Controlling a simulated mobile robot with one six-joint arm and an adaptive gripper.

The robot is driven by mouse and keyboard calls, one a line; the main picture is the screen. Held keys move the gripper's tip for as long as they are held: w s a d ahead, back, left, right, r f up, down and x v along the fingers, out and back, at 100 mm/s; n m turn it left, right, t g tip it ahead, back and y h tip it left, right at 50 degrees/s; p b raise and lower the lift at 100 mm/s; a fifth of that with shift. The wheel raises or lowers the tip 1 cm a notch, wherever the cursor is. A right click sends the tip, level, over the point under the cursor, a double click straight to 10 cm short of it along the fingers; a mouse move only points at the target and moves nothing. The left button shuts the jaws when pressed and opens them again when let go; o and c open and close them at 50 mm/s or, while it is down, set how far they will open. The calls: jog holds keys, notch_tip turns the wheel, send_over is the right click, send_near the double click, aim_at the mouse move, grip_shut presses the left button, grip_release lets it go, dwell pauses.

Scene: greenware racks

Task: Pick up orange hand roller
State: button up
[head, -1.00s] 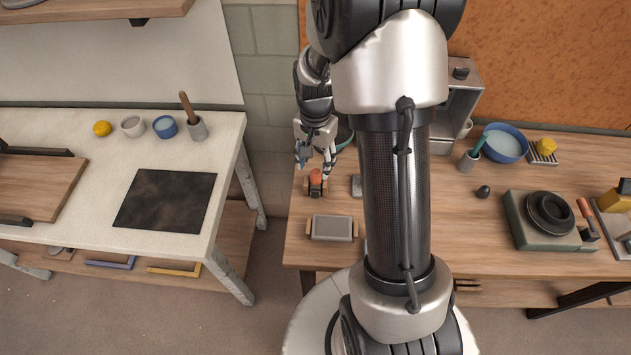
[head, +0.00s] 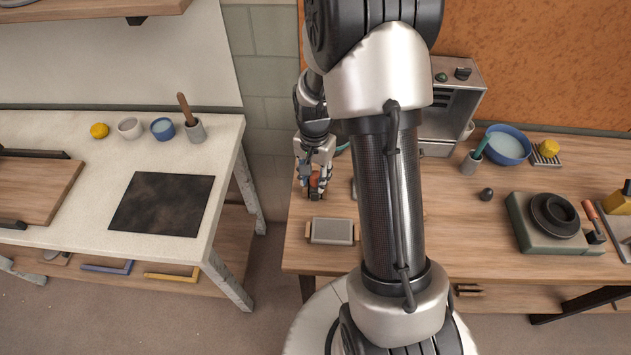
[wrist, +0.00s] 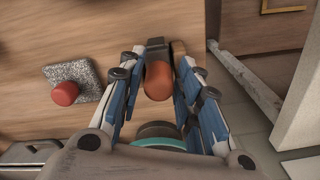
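The orange hand roller (head: 314,182) stands near the left end of the wooden workbench. In the wrist view its rounded orange handle (wrist: 158,80) shows, with dark and wooden parts beyond it. My gripper (head: 314,187) is down at the roller, one finger on each side. In the wrist view my gripper (wrist: 164,68) is open, its blue-padded fingers flanking the handle with small gaps visible. The roller's far end is partly hidden by the fingertips.
A grey block with a red knob (wrist: 67,92) lies left of the roller in the wrist view. A grey tray with wooden handles (head: 332,231) sits nearer the bench's front edge. A round teal-rimmed item (wrist: 160,143) is close below the fingers in the wrist view.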

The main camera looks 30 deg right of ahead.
grip_shut()
dwell(0.3)
notch_tip(320, 180, up, 20)
jog(key=p, duration=0.5)
jog(key=shift+p, duration=0.3)
